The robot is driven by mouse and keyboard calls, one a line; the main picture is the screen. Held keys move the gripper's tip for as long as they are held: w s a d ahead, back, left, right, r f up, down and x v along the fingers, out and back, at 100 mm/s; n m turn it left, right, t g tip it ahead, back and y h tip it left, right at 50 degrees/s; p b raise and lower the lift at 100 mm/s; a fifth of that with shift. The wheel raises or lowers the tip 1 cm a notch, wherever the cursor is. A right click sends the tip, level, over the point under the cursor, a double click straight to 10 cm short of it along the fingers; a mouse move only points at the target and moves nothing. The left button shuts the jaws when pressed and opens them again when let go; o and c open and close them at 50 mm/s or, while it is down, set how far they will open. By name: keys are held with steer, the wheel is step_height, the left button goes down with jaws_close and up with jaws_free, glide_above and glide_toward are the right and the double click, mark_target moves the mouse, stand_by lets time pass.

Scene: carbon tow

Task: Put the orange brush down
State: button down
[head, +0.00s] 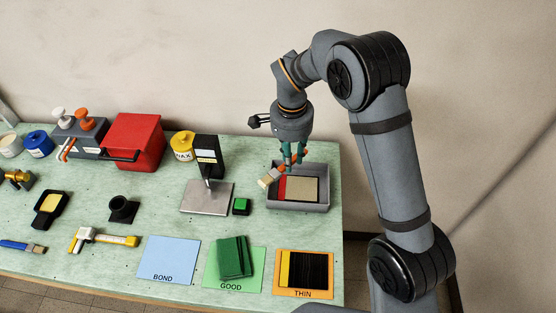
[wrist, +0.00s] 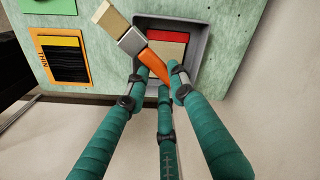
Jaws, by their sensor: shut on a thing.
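The orange brush (wrist: 154,60) is in my gripper (wrist: 160,75). It has an orange handle, a silver-grey ferrule and pale bristles. In the wrist view its bristles point to the upper left, past the tray's edge. In the head view my gripper (head: 291,160) with teal fingers is over the grey tray (head: 300,207), and the brush (head: 270,177) slants down to the left at the tray's left rim. I cannot tell whether the bristles touch anything. The fingers are shut on the handle, whose end is partly hidden between them.
A panel with red and beige parts (head: 303,188) lies in the grey tray. A green block (head: 241,206) and a metal-plated stand (head: 205,198) are to its left. BOND (head: 168,262), GOOD (head: 221,282) and THIN (head: 303,292) mats line the front; BOND is empty.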

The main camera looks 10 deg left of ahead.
mark_target(278, 169)
steer(key=shift+m+g, duration=0.3)
steer(key=s+a, duration=0.1)
steer(key=s+a+r, duration=0.1)
steer(key=a, duration=0.1)
steer(key=shift+s, duration=0.4)
